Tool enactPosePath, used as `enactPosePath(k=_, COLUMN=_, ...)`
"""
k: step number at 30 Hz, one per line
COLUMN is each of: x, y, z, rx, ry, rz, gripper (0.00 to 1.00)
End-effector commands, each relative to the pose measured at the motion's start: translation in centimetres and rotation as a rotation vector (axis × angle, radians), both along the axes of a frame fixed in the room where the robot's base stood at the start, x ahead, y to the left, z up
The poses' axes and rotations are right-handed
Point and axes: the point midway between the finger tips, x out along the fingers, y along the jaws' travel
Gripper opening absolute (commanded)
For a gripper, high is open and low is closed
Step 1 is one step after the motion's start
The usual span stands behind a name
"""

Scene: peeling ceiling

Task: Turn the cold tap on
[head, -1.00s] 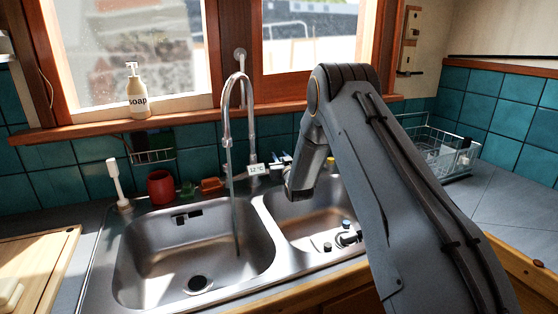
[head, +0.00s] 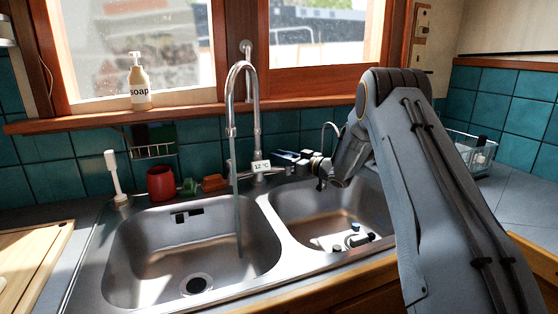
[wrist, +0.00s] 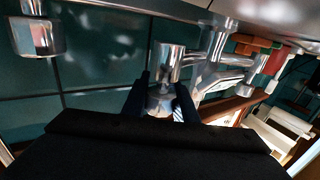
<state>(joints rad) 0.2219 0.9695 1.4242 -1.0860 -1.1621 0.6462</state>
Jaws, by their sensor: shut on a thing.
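The chrome kitchen tap (head: 258,115) has a tall curved spout and a small display reading about 12 °C. A thin stream of water (head: 237,215) falls from it into the left basin. In the wrist view my gripper (wrist: 163,103) has its two dark fingers on either side of a chrome tap knob (wrist: 168,65) and is shut on it. In the head view my gripper (head: 292,160) is at the back of the sink, right of the display. Its fingertips are small there, and I cannot read hot or cold markings on the knob.
The left basin (head: 150,250) and right basin (head: 290,215) lie in front. A red cup (head: 160,184) and a brush (head: 114,175) stand at the back left. A soap bottle (head: 139,88) is on the sill. A wire rack (head: 470,150) stands right, partly behind my arm.

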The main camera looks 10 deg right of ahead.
Motion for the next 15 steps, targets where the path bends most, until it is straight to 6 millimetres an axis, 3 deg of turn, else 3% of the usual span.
enactPosePath(k=15, x=-0.12, y=0.35, z=0.02, rx=0.000, ry=0.000, rz=0.034, gripper=0.03)
